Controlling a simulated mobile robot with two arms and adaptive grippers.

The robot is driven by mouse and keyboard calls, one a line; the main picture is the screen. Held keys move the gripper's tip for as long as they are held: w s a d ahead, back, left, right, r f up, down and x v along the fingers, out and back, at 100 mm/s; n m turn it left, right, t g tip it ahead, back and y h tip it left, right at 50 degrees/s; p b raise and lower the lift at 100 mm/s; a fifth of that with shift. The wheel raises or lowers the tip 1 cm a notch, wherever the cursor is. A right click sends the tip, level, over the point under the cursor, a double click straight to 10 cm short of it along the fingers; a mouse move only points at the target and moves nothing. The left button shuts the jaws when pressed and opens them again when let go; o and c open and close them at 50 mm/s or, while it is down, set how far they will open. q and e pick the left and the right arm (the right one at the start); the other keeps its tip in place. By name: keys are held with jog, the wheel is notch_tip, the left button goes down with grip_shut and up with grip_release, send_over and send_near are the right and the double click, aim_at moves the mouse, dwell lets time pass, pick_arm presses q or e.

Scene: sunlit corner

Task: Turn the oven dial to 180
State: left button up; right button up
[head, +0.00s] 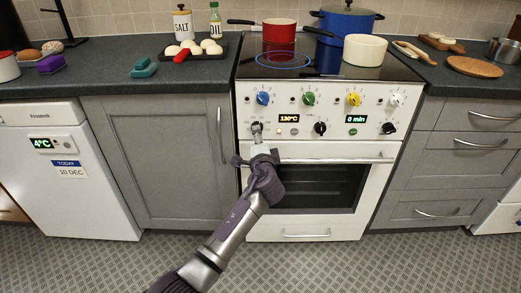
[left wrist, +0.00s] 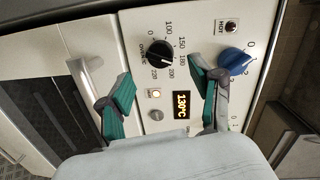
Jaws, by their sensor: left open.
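The oven dial is a black round knob (left wrist: 158,53) with a white pointer line, ringed by numbers such as 100, 150, 180 and 200. The orange display (left wrist: 181,104) reads 130°C; it also shows in the head view (head: 289,118). My left gripper (left wrist: 162,72) is open, its green-padded fingers either side of the dial's line in the left wrist view. I cannot tell whether they touch it. My right gripper is not in view.
A blue knob (left wrist: 235,61) sits close to one finger. The oven handle (head: 330,160) runs just below the dial row. Another black dial (head: 320,128) is to the right. A red pot (head: 281,36) and a cream pot (head: 364,50) stand on the hob.

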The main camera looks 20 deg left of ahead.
pick_arm(q)
jog(key=v, duration=0.6)
